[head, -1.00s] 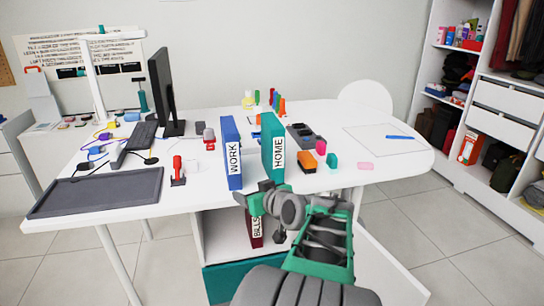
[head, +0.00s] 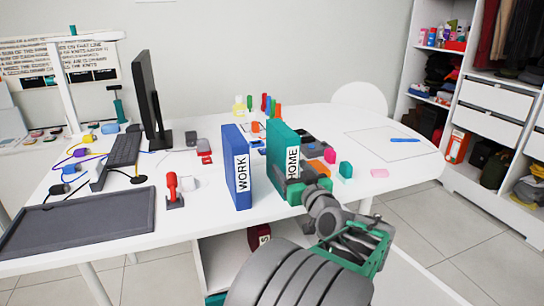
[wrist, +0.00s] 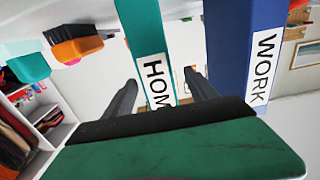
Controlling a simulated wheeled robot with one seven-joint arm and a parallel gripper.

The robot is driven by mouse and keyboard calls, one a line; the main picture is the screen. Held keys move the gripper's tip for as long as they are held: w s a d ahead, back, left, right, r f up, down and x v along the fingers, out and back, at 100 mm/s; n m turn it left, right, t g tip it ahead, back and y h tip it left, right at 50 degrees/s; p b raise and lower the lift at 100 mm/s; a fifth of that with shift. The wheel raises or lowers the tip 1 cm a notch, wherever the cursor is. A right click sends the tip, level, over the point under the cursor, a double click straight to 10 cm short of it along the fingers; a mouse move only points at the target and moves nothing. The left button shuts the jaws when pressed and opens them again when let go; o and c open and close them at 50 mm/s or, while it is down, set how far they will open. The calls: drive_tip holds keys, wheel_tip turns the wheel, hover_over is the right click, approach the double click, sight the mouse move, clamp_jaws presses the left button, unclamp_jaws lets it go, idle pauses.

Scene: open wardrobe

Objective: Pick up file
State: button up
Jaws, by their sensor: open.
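A green file labelled HOME (head: 277,150) stands upright on the white desk. A blue file labelled WORK (head: 234,165) stands upright to its left. A dark red file (head: 259,238) is partly visible on the shelf below the desktop. My gripper (head: 305,186) is at the front of the green file, and its wrist hides part of that file's lower right. In the wrist view, my gripper (wrist: 160,90) is open, with one finger on each side of the green file's labelled spine (wrist: 156,80). The blue file (wrist: 245,50) is just right of the right finger. Contact cannot be told.
The white desk (head: 200,215) also holds a monitor (head: 152,100), a keyboard (head: 122,150), a dark mat (head: 80,222) and a red stamp-like item (head: 173,188). Small coloured items lie behind and right of the green file. An open wardrobe (head: 490,95) stands at the right.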

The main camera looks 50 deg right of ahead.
drive_tip(key=p+x, duration=0.1)
drive_tip(key=x, duration=0.6)
drive_tip(key=shift+w+d+f, duration=0.15)
drive_tip(key=shift+w+d, duration=0.05)
drive_tip(key=shift+d, duration=0.05)
drive_tip(key=shift+c, duration=0.3)
clamp_jaws()
